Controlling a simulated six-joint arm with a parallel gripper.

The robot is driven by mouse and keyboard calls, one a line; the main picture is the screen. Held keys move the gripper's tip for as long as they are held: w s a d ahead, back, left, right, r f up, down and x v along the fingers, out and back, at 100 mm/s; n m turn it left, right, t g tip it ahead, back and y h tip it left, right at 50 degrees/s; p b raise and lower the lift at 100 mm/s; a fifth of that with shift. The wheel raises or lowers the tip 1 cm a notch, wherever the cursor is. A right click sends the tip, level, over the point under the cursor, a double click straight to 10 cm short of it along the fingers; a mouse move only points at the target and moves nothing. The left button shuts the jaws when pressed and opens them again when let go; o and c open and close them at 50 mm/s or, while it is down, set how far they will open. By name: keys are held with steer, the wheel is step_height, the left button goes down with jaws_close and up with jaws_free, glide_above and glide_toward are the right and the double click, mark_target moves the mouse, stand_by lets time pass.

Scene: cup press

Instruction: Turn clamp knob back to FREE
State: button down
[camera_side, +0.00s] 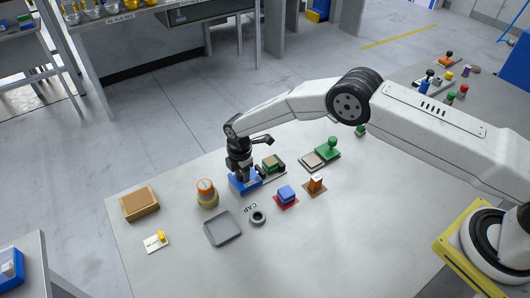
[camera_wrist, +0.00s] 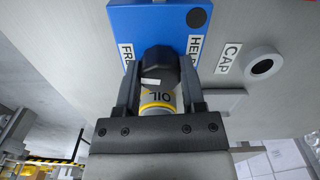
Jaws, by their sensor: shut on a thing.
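The blue clamp base (camera_side: 238,186) stands on the table in the side view, under my gripper (camera_side: 240,173). The wrist view shows the blue base (camera_wrist: 160,22) with a FREE label (camera_wrist: 126,58) on the left and a HELD label (camera_wrist: 195,45) on the right, each partly cut off by my fingers. The black clamp knob (camera_wrist: 160,65) carries a white mark on its near, lower-left part; which label it points to is unclear. My gripper (camera_wrist: 158,82) is shut on the knob, one finger on each side. In the side view my gripper hides the knob.
An orange-and-yellow jar (camera_side: 206,193) stands left of the base; an OIL-labelled container (camera_wrist: 158,99) shows between my fingers. A grey tray (camera_side: 222,229) and a ring (camera_side: 258,216) lie in front. The front right table is clear.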

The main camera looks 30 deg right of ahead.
steer(key=shift+n, duration=0.8)
steer(key=shift+c, duration=1)
jaws_free()
steer(key=shift+r, duration=0.15)
steer(key=shift+r, duration=3.8)
steer(key=shift+r, duration=0.1)
